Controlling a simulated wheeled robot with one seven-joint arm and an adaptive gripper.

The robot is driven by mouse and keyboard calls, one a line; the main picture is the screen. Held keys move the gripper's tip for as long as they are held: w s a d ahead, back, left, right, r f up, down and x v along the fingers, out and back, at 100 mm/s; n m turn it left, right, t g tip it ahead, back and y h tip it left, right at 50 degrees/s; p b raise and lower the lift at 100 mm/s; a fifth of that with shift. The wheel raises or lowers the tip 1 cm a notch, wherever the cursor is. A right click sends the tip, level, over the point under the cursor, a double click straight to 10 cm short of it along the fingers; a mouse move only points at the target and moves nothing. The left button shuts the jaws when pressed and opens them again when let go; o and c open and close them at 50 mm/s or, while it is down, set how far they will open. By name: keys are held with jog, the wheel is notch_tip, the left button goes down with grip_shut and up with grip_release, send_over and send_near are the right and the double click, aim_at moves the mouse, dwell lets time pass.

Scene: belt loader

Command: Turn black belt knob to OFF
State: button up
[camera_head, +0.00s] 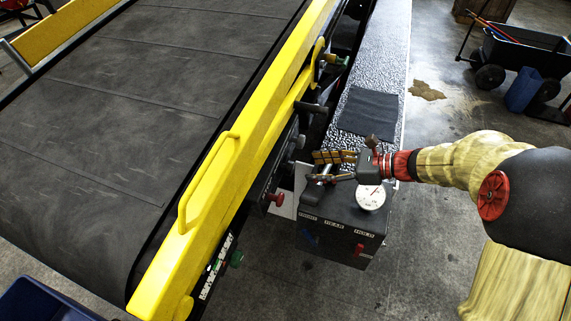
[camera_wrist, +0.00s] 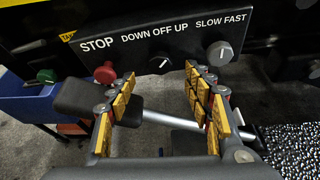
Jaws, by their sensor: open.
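The black knob (camera_wrist: 160,65) sits on a dark panel (camera_wrist: 135,52) under the words DOWN OFF UP. Its small white mark seems tilted toward upper right, but the exact setting is hard to read. My gripper (camera_wrist: 160,82) is open, with yellow-padded fingers on either side. The knob appears between and beyond the fingertips, with no visible contact. In the head view my gripper (camera_head: 328,165) reaches left toward the belt loader's side, above the dark control box.
A red STOP button (camera_wrist: 105,72) is left of the knob, a grey SLOW FAST knob (camera_wrist: 219,53) right. The yellow rail (camera_head: 225,160) borders the belt (camera_head: 110,110). A gauge (camera_head: 370,197) stands on the box (camera_head: 340,225) below my gripper.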

aim_at(293, 168)
jog(key=b+x, duration=0.1)
jog(key=x, duration=0.6)
jog(key=shift+w+a+f, duration=0.1)
jog(key=shift+a, duration=0.15)
jog(key=c, duration=0.4)
jog(key=c, duration=0.7)
jog(key=shift+c, duration=0.3)
